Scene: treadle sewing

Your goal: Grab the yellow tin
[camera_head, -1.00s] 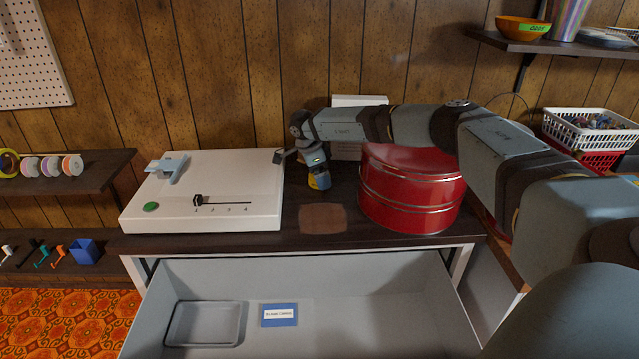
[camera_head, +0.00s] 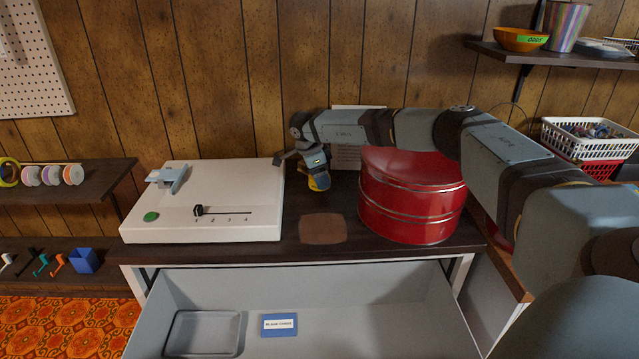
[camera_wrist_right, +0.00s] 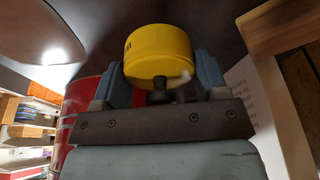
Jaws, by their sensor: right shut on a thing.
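The yellow tin (camera_wrist_right: 158,52) is a small round can with dark lettering on its side. In the right wrist view it sits between the two fingers of my right gripper (camera_wrist_right: 160,85), which is shut on it. In the head view the tin (camera_head: 319,182) shows just below my right gripper (camera_head: 316,172), largely hidden by it, over the back of the dark tabletop. I cannot tell whether the tin touches the table. My left gripper is not in view.
A large red drum (camera_head: 410,208) stands right of the tin, under my right arm. A white machine with a slider (camera_head: 240,175) stands to the left. A brown patch (camera_head: 323,228) lies in front. Below, an open grey drawer (camera_head: 370,315) holds a tray (camera_head: 203,333) and a blue labelled card (camera_head: 279,325).

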